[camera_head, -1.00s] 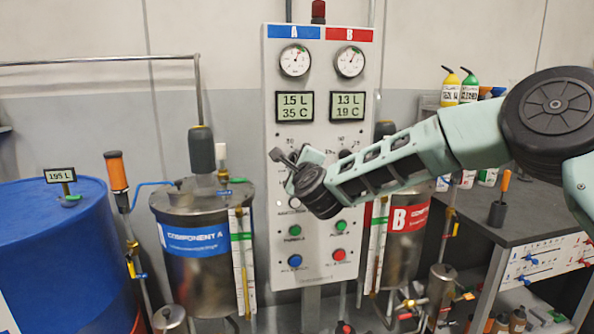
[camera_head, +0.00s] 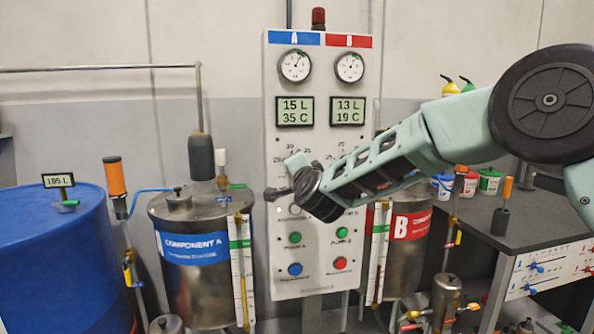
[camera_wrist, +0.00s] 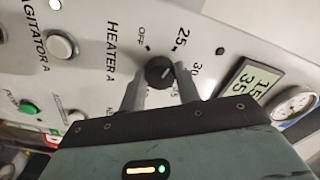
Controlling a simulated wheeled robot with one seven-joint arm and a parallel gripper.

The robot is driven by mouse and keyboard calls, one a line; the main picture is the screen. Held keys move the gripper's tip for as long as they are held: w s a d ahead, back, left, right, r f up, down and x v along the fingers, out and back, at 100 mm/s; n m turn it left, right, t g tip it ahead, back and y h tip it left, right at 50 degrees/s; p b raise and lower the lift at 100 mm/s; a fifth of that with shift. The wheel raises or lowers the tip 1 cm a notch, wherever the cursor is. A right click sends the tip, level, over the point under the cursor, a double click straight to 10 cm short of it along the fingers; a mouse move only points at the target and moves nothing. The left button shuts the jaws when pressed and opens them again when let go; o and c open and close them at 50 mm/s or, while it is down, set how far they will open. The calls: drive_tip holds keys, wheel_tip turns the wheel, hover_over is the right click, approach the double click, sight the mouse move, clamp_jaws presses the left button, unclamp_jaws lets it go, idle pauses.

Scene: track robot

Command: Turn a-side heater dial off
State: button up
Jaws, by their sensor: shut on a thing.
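The black A-side heater dial (camera_wrist: 160,73) sits on the white panel beside the "HEATER A" label in the wrist view. "OFF" and "25", "30" marks stand around it; I cannot read clearly where its pointer stands. My gripper (camera_wrist: 159,82) has one grey finger on each side of the dial and is shut on it. In the head view my gripper (camera_head: 297,186) is at the panel's A column, and my wrist hides the dial and fingertips. The A display (camera_head: 295,111) reads 15 L, 35 C.
The agitator A button (camera_wrist: 61,45) is beside the heater label. Green (camera_head: 295,239) and blue (camera_head: 295,269) A-side buttons sit below my gripper. The Component A tank (camera_head: 195,275) stands left of the panel, the Component B tank (camera_head: 408,250) right.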

drive_tip(key=shift+d+f+n+p, duration=0.1)
drive_tip(key=shift+n+p, duration=0.3)
drive_tip(key=shift+n, duration=2.65)
drive_tip(key=shift+f+n+p, duration=0.1)
drive_tip(key=shift+n+p, duration=0.3)
drive_tip(key=shift+n, duration=2.65)
drive_tip(key=o, duration=1)
drive_tip(key=shift+c, duration=0.2)
drive_tip(key=shift+s, duration=0.1)
drive_tip(key=b+v, duration=0.3)
drive_tip(key=v, duration=1.4)
drive_tip(key=shift+s+d+r, duration=0.1)
drive_tip(key=shift+s, duration=0.1)
